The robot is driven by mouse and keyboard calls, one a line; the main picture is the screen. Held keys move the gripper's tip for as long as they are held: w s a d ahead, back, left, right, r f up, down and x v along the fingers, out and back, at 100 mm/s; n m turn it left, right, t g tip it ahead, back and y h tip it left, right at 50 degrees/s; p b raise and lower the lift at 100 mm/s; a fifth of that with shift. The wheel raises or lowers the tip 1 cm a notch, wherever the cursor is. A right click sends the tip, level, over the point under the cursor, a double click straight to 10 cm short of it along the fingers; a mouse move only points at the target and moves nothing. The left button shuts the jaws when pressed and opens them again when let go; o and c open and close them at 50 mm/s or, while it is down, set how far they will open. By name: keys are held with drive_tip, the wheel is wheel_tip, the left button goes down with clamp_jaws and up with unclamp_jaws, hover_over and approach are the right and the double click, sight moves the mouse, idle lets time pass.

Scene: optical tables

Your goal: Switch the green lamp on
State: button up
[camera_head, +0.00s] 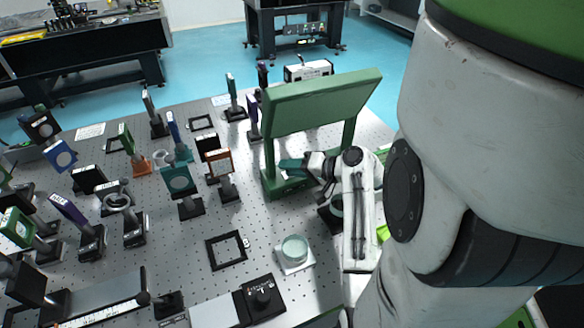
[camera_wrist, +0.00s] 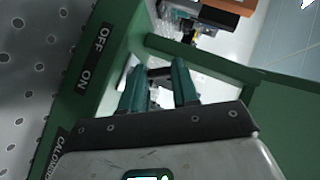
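The green lamp (camera_head: 320,103) stands on the perforated optical table, with a wide tilted head on two posts above a green base. In the wrist view, the lamp's green base (camera_wrist: 64,120) carries dark OFF and ON labels. My gripper (camera_head: 288,166) reaches in under the lamp head, low over the base. In the wrist view, my gripper (camera_wrist: 159,75) has its two teal fingers apart, beside the labelled strip. A small dark shape shows between the fingertips; I cannot tell whether it is the switch or whether they touch it. Nothing is visibly held.
The optical table (camera_head: 150,255) holds many mounted optics left of the lamp. A round glass piece on a pale mount (camera_head: 294,250), a black square frame (camera_head: 227,250) and a black device (camera_head: 262,298) stand in front. My arm fills the right side.

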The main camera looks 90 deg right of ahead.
clamp_jaws()
drive_tip(key=shift+s+d+m+t, duration=0.1)
drive_tip(key=shift+s+m+t, duration=0.1)
drive_tip(key=shift+m+t, duration=0.3)
drive_tip(key=shift+o, duration=2.3)
unclamp_jaws()
